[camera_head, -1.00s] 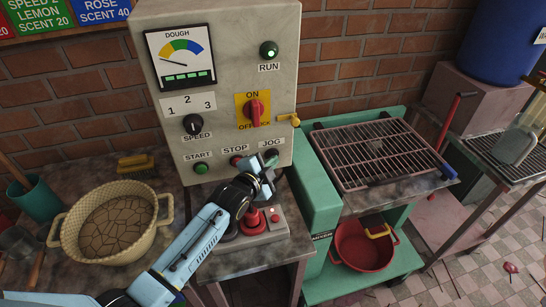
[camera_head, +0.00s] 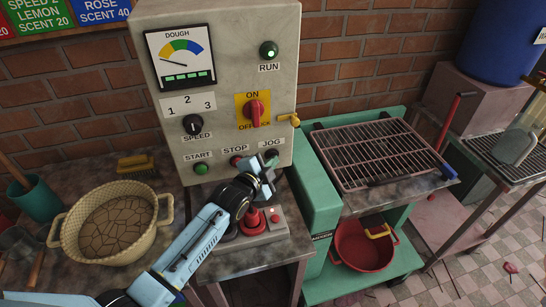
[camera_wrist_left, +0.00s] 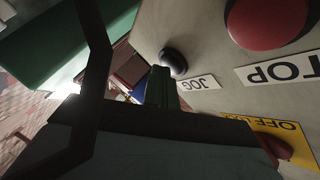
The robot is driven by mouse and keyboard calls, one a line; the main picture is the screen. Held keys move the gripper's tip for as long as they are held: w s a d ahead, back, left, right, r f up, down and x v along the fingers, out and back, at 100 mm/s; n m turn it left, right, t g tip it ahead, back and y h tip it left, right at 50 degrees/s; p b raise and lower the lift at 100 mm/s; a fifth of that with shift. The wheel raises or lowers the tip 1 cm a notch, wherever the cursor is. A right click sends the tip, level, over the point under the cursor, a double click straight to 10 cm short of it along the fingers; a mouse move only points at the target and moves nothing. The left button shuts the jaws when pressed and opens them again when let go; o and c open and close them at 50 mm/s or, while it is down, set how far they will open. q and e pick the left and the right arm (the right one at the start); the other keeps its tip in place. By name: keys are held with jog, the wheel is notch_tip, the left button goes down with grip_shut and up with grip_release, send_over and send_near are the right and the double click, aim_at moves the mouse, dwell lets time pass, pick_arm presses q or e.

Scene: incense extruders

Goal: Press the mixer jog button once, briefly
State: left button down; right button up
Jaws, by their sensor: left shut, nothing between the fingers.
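The grey control panel (camera_head: 222,100) has a row of START, STOP and JOG buttons at its lower edge. The red stop button (camera_wrist_left: 266,20) is farther right there. The green RUN lamp (camera_head: 269,49) is lit. My right gripper is not in view.
A red-yellow ON/OFF switch (camera_head: 254,112) and a black speed knob (camera_head: 194,124) are higher on the panel. A red joystick box (camera_head: 262,226) is below my gripper. A cream pot (camera_head: 112,245) stands left, a wire rack (camera_head: 375,150) right.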

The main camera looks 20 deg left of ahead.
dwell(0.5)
pick_arm(q)
jog(key=shift+s+d+p, duration=0.45)
jog(key=shift+s+p, duration=0.15)
jog(key=shift+s, duration=0.1)
jog(key=s+d+p, duration=0.1)
jog(key=s, duration=0.1)
jog(key=s+d+p, duration=0.1)
jog(key=s+d, duration=0.1)
jog(key=shift+s+p, duration=0.1)
jog(key=shift+p, duration=0.2)
jog(key=shift+a, duration=0.1)
